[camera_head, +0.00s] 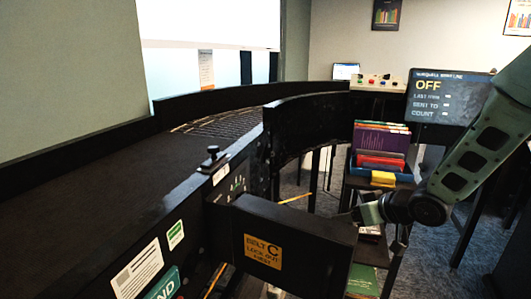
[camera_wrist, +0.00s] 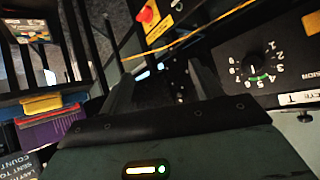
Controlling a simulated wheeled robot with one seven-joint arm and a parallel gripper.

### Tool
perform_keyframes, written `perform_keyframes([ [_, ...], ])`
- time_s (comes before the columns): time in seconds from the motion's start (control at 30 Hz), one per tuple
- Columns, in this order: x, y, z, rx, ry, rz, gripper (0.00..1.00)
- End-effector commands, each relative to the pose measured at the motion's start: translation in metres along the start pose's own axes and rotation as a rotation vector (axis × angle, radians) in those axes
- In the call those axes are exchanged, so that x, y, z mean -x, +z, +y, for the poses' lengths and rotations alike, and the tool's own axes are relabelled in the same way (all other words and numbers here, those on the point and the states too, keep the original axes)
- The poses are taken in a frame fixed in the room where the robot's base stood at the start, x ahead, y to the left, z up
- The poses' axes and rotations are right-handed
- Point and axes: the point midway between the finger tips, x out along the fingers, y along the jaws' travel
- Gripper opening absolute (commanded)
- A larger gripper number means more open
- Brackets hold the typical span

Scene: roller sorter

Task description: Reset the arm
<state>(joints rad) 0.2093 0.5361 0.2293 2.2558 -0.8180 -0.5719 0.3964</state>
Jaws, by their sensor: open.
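My arm comes in from the right in the head view. My gripper (camera_head: 358,214) points left, at the right end of a black box with an orange "BELT C" lockout label (camera_head: 262,252). Its fingertips are hard to make out there. In the wrist view, its two dark fingers (camera_wrist: 162,88) stand apart with nothing seen between them, so it is open and empty. I cannot tell whether the fingers touch the box.
A black curved conveyor (camera_head: 110,150) fills the left and middle. Books in a blue bin (camera_head: 405,177) and a screen reading OFF (camera_head: 448,97) stand behind my arm. The wrist view shows a numbered dial (camera_wrist: 258,70) and a red knob (camera_wrist: 146,15) close by.

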Motion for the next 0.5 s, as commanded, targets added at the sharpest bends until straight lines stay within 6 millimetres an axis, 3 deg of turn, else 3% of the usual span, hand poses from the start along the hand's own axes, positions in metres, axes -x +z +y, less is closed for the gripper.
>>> perform_keyframes([
  [0.1, 0.05, 0.02, 0.019, -0.027, 0.216, -0.168, 0.65],
  [0.2, 0.092, 0.042, 0.023, -0.089, 0.332, -0.299, 0.65],
  [0.37, 0.146, 0.076, 0.009, -0.203, 0.41, -0.464, 0.65],
  [0.5, 0.184, 0.101, -0.015, -0.308, 0.413, -0.575, 0.65],
])
